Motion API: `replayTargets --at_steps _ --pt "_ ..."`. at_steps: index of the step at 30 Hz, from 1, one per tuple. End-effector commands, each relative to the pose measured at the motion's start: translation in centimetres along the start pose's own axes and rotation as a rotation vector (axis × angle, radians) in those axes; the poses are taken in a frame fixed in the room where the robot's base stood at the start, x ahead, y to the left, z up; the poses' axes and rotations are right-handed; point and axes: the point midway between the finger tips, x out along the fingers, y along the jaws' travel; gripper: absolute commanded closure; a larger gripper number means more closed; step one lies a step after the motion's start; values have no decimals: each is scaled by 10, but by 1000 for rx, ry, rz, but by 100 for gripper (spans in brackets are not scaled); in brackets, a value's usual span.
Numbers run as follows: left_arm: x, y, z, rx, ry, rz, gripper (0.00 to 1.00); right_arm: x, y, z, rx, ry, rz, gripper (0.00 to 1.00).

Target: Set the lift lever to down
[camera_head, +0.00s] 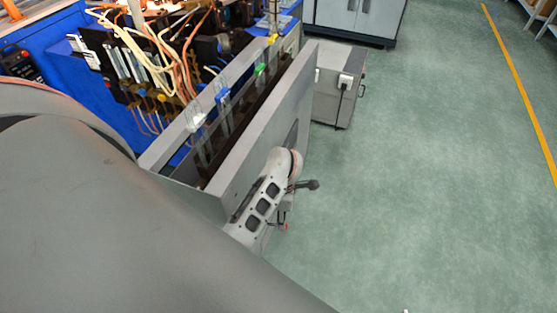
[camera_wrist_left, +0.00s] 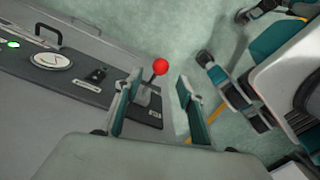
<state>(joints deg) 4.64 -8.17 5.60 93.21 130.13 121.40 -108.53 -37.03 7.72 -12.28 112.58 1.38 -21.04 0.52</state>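The lift lever (camera_wrist_left: 160,68) has a red ball knob on a short stem and shows in the left wrist view. It rises from a dark plate at the end of a grey control panel (camera_wrist_left: 45,95). My left gripper (camera_wrist_left: 160,80) is open, with one finger on each side of the lever. The knob stands between the fingertips with visible space to the right finger; I cannot tell whether the left finger touches the stem. In the head view my left arm hides most of the lever area; only a small red spot shows beside my wrist.
The panel also carries a round plate (camera_wrist_left: 51,61), a small black switch (camera_wrist_left: 97,75) and a lit green light (camera_wrist_left: 13,44). A grey machine trough (camera_head: 262,125) with glass pieces stands beside my arm. A grey box (camera_head: 335,95) is behind. Green floor to the right is clear.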

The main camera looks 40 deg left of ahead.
Motion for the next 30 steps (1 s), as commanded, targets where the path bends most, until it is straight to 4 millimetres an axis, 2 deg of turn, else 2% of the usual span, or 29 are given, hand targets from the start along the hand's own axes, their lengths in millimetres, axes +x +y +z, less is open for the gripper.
replayTargets --at_steps 16,21,28,29,30 --pt "70 -1 0 -1 0 -3 61 10 -1 26 -6 -15 0 60" --pt "77 0 0 -1 0 -1 61 11 -1 28 -6 -16 -1 60" --pt "77 0 0 -1 0 -1 61 11 -1 26 -5 -14 -1 60" --pt "77 0 0 -1 0 -1 63 11 -2 26 -5 -13 -1 60" --pt "77 0 0 -1 0 -1 74 11 -2 25 -5 -12 -1 60"
